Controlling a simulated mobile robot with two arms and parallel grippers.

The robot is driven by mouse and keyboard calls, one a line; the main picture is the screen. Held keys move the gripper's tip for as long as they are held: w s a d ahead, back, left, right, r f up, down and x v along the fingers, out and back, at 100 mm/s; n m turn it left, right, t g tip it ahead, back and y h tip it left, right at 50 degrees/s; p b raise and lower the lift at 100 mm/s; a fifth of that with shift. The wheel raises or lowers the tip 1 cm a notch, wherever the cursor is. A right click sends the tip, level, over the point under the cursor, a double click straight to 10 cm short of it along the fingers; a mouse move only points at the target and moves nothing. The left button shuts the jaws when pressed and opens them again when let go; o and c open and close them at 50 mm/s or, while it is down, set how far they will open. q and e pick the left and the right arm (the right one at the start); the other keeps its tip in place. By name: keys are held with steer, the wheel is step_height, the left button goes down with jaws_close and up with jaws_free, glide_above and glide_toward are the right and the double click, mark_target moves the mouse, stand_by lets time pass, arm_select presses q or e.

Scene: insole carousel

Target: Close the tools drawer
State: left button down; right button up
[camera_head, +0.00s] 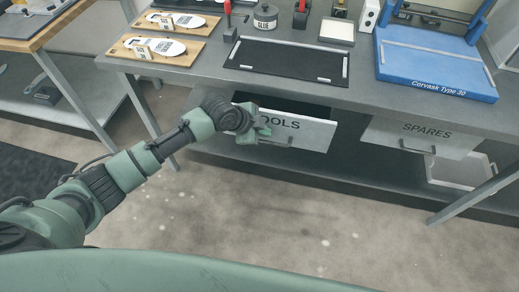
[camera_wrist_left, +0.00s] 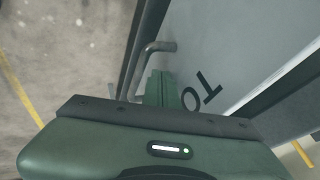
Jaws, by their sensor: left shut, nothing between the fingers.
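The tools drawer (camera_head: 312,132) has a light grey front marked "TOOLS" and hangs under the workbench. A dark gap shows along its top edge and it looks pulled out, but how far is unclear. My left gripper (camera_head: 258,133) is shut and empty at the left part of the front, covering the first letter. In the left wrist view, the closed fingers (camera_wrist_left: 162,88) are at the drawer front (camera_wrist_left: 225,50), beside its bar handle (camera_wrist_left: 150,60). Whether they touch is unclear. My right gripper is not in view.
The spares drawer (camera_head: 425,137) hangs to the right. The workbench (camera_head: 205,72) carries insole boards (camera_head: 140,56), a black mat (camera_head: 285,68) and a blue Corvask press base (camera_head: 430,75). A bench leg (camera_head: 462,204) slants at right. The floor (camera_head: 270,215) in front is clear.

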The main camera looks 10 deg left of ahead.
mark_target(267, 122)
arm_select(q)
steer(key=shift+w+b, duration=0.6)
steer(key=shift+w, duration=1.4)
